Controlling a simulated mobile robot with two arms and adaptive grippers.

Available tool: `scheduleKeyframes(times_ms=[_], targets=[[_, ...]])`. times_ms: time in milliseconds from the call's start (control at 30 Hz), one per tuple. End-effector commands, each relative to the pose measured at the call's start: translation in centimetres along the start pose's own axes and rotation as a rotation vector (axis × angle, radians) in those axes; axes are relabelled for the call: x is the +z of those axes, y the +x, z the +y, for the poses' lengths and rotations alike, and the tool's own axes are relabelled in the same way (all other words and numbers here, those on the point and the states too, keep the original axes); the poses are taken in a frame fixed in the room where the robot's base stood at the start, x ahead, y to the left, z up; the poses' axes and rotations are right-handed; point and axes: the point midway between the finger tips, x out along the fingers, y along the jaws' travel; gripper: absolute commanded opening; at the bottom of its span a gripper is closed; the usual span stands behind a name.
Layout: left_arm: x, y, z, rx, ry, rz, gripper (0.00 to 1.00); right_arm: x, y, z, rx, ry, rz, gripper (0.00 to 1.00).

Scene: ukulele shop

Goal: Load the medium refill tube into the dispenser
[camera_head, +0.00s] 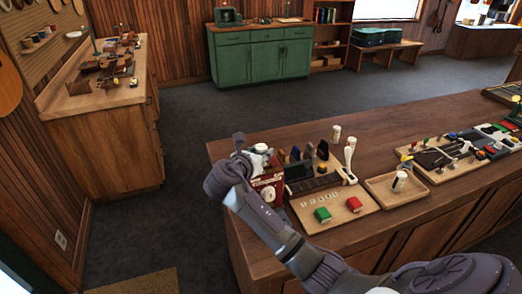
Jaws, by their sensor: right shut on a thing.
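My right arm reaches in from the lower right, and its gripper (250,153) is at the left end of the wooden counter, by the red box-like dispenser (267,188). The gripper is shut on a small pale thing, probably a refill tube, mostly hidden by the gripper; its size is unclear. A white tube with a dark band (399,181) is in the shallow wooden tray (378,192). Another pale tube (335,134) stands upright at the back of the board, and a white upright piece (349,154) is close by. My left gripper is not in view.
A tool board (440,156) lies to the right. A workbench (104,113) and green cabinet (262,57) stand beyond open carpet.

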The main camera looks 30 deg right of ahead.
Motion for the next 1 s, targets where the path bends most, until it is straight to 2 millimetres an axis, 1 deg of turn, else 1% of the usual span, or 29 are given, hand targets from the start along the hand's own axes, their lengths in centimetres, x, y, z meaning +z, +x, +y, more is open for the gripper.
scheduleKeyframes(times_ms=[467,1000], targets=[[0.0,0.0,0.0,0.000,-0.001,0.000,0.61,-0.1,0.1,0.0,0.000,0.000,-0.001,0.01],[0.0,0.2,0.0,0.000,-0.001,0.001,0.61,-1.1,0.4,0.0,0.000,-0.001,-0.001,0.01]])
